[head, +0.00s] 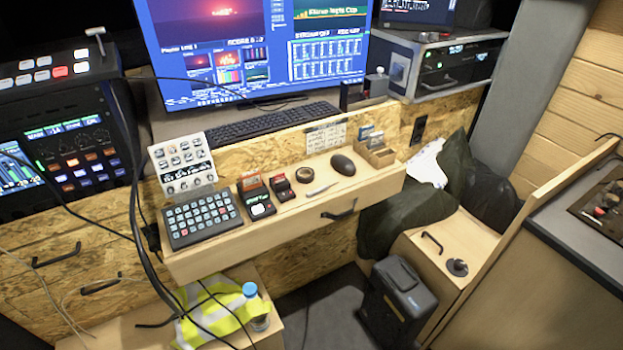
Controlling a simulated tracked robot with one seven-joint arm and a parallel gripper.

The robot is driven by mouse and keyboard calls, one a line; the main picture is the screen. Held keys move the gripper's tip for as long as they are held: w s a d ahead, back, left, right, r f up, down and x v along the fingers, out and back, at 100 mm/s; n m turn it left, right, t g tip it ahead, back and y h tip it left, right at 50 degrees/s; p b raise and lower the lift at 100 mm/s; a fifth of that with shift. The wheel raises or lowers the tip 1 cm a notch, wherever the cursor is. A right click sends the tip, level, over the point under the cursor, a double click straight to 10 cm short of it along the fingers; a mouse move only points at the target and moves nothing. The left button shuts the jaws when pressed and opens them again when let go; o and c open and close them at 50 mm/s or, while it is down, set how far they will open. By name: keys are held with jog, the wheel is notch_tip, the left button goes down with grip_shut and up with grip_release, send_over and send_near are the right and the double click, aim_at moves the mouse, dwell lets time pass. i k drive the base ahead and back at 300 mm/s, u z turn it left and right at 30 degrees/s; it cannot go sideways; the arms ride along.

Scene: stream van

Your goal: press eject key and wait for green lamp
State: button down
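A small black device (257,200) stands on the wooden shelf, right of the keypad. A red card-like piece sticks up at its back. Its front has a pale round spot, perhaps a key, and a small green patch; I cannot tell whether that patch is a lit lamp. A smaller black device (282,188) with red on top stands just right of it. No label reading eject is legible at this size. My gripper is not in view.
Black cables (137,215) hang left of the shelf. A monitor (260,45) stands behind.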

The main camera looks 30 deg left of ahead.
aim_at(258, 209)
jog(key=z, duration=0.05)
jog(key=k, duration=1.5)
jog(key=u, duration=0.95)
jog(key=i, duration=1)
